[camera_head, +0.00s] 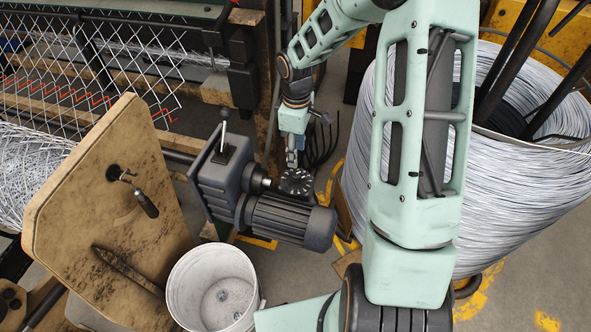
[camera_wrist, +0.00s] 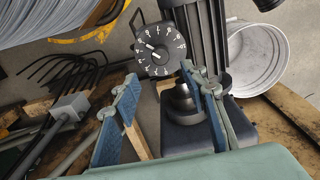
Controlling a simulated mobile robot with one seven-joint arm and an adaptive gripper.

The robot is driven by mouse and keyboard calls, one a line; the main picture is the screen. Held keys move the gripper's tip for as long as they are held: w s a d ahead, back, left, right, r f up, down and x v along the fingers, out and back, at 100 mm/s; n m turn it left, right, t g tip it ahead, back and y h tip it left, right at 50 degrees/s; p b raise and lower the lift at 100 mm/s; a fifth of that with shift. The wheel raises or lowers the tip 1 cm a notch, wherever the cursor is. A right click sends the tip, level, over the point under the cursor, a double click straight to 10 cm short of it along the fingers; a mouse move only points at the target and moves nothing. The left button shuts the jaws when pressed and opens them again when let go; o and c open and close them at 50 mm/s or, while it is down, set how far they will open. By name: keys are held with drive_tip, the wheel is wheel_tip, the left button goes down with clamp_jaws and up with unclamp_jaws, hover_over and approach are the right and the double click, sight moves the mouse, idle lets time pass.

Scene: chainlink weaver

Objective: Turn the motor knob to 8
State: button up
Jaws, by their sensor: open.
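The motor knob (camera_head: 297,182) is a round black dial on top of the dark grey ribbed motor (camera_head: 292,222). In the wrist view the knob (camera_wrist: 160,48) shows white numerals around its face; I cannot surely read its setting. My gripper (camera_head: 292,160) points down just above the knob in the head view. In the wrist view the blue-padded fingers of my gripper (camera_wrist: 159,78) are spread apart with nothing between them, and the dial lies just beyond their tips. I see no contact with the knob. The motor (camera_wrist: 196,35) also shows in the wrist view, right of the dial.
A grey gearbox with a lever (camera_head: 222,170) stands left of the motor. A white bucket (camera_head: 212,290) is below it, near a wooden panel with a crank (camera_head: 110,215). A large wire coil (camera_head: 520,190) stands at right. Black hooked rods (camera_wrist: 65,75) lie left of the knob.

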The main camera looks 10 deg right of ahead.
sight(296, 174)
wheel_tip(296, 174, down, 10)
drive_tip(key=shift+r+b, duration=0.25)
drive_tip(key=shift+b, duration=0.4)
clamp_jaws()
